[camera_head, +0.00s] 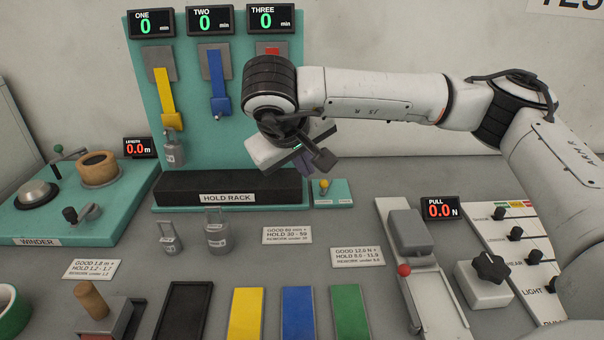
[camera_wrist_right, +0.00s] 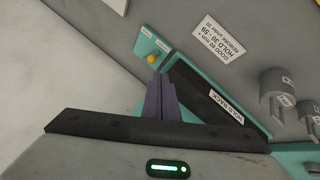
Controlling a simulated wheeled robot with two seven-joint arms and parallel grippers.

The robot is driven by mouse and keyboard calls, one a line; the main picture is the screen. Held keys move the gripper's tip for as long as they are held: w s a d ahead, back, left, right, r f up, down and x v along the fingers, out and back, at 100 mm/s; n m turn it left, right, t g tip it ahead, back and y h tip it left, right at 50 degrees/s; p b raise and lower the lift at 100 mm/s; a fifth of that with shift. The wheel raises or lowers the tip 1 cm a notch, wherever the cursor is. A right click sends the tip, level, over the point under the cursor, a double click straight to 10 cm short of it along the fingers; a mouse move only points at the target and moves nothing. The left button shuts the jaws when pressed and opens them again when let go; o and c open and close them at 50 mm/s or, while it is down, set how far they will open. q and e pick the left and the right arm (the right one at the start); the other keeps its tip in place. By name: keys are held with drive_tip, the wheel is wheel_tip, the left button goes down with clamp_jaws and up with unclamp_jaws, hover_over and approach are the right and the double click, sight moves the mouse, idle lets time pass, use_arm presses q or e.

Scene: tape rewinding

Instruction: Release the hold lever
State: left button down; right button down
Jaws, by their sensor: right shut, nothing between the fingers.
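The hold lever is a small lever with a yellow knob (camera_head: 324,184) on a teal box (camera_head: 336,196) at the right end of the hold rack (camera_head: 229,190). In the right wrist view the yellow knob (camera_wrist_right: 152,59) shows just beyond the fingertips. My right gripper (camera_head: 304,167) is shut and empty, pointing down in front of the rack board, above and slightly left of the knob. Its dark purple fingers (camera_wrist_right: 160,96) are together in the wrist view. They appear apart from the lever. My left gripper is not in view.
A yellow strip (camera_head: 165,95) with a weight (camera_head: 173,150) hangs under ONE, and a blue strip (camera_head: 216,80) under TWO. My right arm partly covers THREE. Two weights (camera_head: 217,230) stand before the rack. The winder (camera_head: 110,215) is left, the pull tester (camera_head: 425,275) right.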

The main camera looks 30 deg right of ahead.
sight(326, 181)
drive_tip(key=x, duration=0.8)
drive_tip(key=shift+d+f, duration=0.2)
drive_tip(key=shift+f, duration=0.2)
drive_tip(key=shift+w+d+f, duration=0.15)
drive_tip(key=shift+d+f, duration=0.05)
drive_tip(key=shift+f, duration=0.15)
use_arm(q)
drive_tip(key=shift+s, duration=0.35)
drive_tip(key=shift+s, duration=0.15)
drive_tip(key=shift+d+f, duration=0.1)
